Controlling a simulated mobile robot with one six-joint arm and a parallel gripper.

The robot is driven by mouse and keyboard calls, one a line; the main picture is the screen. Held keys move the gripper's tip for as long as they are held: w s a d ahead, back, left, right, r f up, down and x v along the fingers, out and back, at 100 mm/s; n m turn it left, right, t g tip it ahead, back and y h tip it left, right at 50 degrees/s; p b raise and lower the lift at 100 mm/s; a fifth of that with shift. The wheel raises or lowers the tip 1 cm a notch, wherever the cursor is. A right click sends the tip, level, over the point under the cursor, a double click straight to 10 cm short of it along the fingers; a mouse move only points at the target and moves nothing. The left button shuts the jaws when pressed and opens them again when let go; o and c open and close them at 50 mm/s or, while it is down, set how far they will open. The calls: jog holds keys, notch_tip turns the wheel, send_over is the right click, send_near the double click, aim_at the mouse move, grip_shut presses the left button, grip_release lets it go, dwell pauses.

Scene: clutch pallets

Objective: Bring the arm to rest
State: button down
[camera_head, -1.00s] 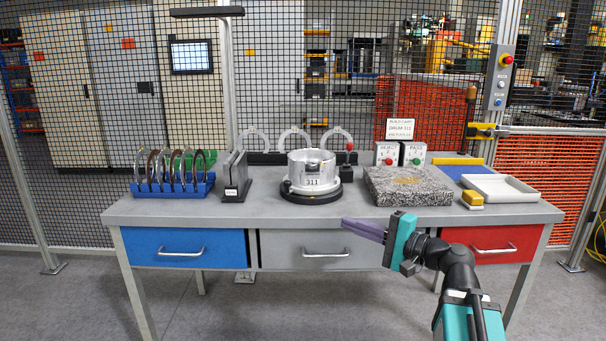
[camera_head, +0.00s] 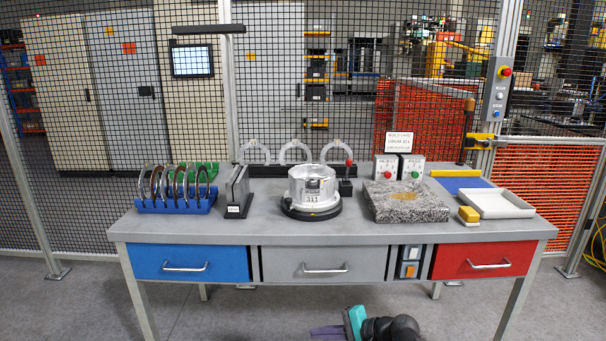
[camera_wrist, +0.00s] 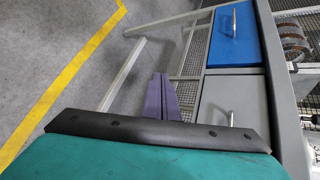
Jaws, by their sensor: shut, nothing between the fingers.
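My gripper (camera_head: 328,332) is low in front of the workbench, at the bottom edge of the head view, below the grey middle drawer. Its purple fingers point left there, and the teal body and black wrist are cut off by the frame. In the wrist view the two purple fingers (camera_wrist: 161,95) lie together, shut, with nothing between them. Behind them are the floor and the bench legs. The gripper touches nothing that I can see.
The workbench (camera_head: 240,232) has a blue drawer (camera_head: 190,264), a grey drawer (camera_head: 325,265) and a red drawer (camera_head: 480,262). On top are a blue rack of rings (camera_head: 175,207), a metal drum (camera_head: 312,187) and a granite block (camera_head: 405,205). Floor before the bench looks clear.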

jog(key=s+f+n+g+h+p, duration=0.35)
jog(key=s+f+g+p, duration=0.3)
jog(key=s+f, duration=1.5)
jog(key=s+d+f+n+g+h, duration=0.4)
jog(key=s+f, duration=0.3)
jog(key=s, duration=0.4)
jog(key=s+d+f+n+h, duration=0.1)
jog(key=s+d+n+h, duration=0.1)
jog(key=d, duration=0.6)
jog(key=shift+s+h, duration=0.25)
jog(key=shift+h, duration=0.6)
jog(key=shift+f, duration=0.1)
jog(key=shift+s, duration=0.15)
